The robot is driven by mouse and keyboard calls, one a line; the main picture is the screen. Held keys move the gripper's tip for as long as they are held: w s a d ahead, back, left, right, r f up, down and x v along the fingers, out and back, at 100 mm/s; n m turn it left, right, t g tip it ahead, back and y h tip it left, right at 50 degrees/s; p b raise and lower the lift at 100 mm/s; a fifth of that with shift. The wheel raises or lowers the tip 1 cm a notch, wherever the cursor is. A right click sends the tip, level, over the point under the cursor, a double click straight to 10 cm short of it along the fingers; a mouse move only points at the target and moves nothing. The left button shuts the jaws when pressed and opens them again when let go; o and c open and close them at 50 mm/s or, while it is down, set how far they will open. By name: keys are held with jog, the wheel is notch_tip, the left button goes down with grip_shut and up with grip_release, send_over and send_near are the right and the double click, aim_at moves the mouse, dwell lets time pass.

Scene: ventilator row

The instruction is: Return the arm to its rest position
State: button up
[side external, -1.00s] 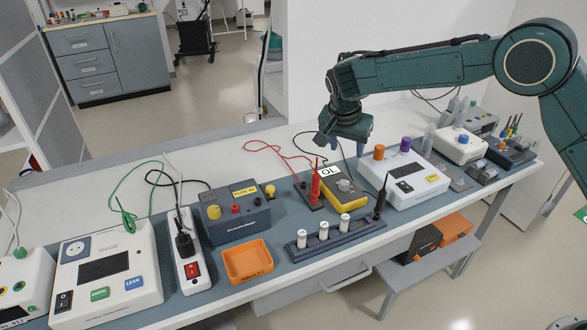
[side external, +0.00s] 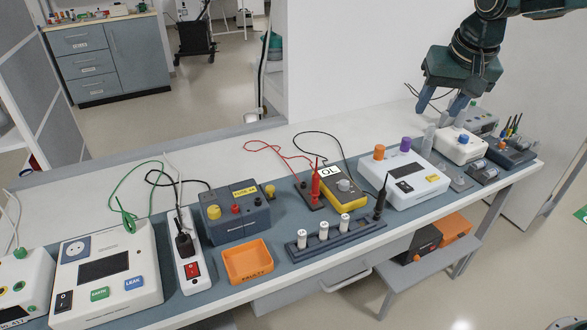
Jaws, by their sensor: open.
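My gripper (side external: 440,106) is at the upper right of the side external view, above the right part of the bench (side external: 215,308). Its fingers point down and are apart, with nothing between them. It hangs over the back of the bench, near the white box with orange and purple knobs (side external: 397,176) and the smaller white box with a blue knob (side external: 461,145). It looks clear of both, though the exact height is hard to tell. Most of my arm is outside the picture at the top right.
On the bench stand a yellow meter (side external: 343,190), a red probe (side external: 315,180), a black probe (side external: 381,198), a fuse rack (side external: 335,238), an orange tray (side external: 247,262), a blue-grey box (side external: 237,214), a power strip (side external: 190,255) and a white tester (side external: 105,275). The air above the bench's left and middle is free.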

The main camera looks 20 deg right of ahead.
jog(key=s+d+f+n+t+y, duration=0.1)
jog(key=s+n, duration=0.4)
jog(key=s, duration=1.9)
jog(key=shift+s+d+n+t+y, duration=0.3)
jog(key=shift+d+n+t, duration=0.1)
jog(key=shift+d, duration=0.1)
jog(key=shift+o, duration=0.4)
jog(key=shift+w+f, duration=0.1)
